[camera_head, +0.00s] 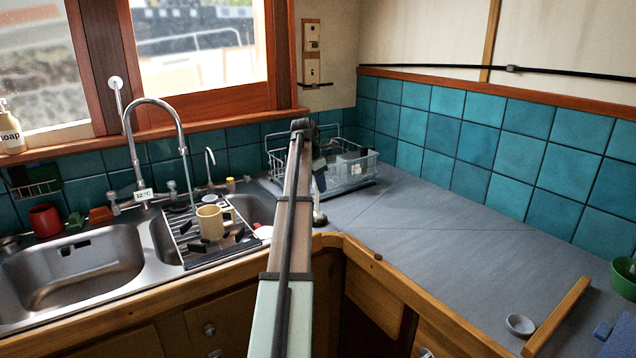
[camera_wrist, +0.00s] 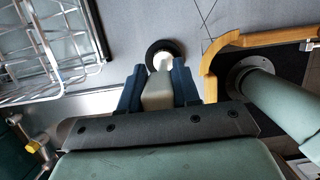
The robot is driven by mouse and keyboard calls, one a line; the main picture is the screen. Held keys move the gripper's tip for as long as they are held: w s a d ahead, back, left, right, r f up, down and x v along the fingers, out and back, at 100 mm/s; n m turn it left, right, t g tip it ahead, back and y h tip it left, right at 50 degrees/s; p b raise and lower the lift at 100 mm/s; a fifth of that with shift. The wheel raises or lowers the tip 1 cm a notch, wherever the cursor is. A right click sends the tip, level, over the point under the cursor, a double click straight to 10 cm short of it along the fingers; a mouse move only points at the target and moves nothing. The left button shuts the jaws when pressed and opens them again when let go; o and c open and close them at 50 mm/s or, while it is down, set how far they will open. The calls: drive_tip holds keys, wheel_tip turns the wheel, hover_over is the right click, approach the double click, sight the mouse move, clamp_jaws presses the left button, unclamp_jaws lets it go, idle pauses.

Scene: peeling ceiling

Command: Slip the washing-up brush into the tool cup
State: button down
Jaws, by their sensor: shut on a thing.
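My gripper (camera_wrist: 158,82) is shut on the pale handle of the washing-up brush (camera_wrist: 157,95), with a blue finger on each side. Beyond the fingers, the brush's lower end shows as a white part within a dark round rim. In the head view, the pale brush (camera_head: 318,205) hangs about upright with its dark end low, just right of my arm near the worktop corner. I cannot tell whether it touches the worktop. The tool cup is not clear to me; a see-through container (camera_head: 353,168) stands at the wire dish rack, partly behind my arm.
The wire dish rack (camera_head: 372,182) stands at the back corner; it also fills the upper left of the wrist view (camera_wrist: 50,98). A yellow mug (camera_head: 211,222) stands on the sink's drain grid, left of my arm. The grey worktop (camera_head: 450,225) to the right is mostly clear.

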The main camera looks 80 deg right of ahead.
drive_tip(key=shift+f, duration=0.1)
drive_tip(key=c, duration=0.7)
unclamp_jaws()
drive_tip(key=shift+c, duration=0.2)
drive_tip(key=v, duration=1.7)
drive_tip(key=shift+s+d+r, duration=0.25)
drive_tip(key=shift+d+r, duration=0.05)
drive_tip(key=shift+r, duration=0.15)
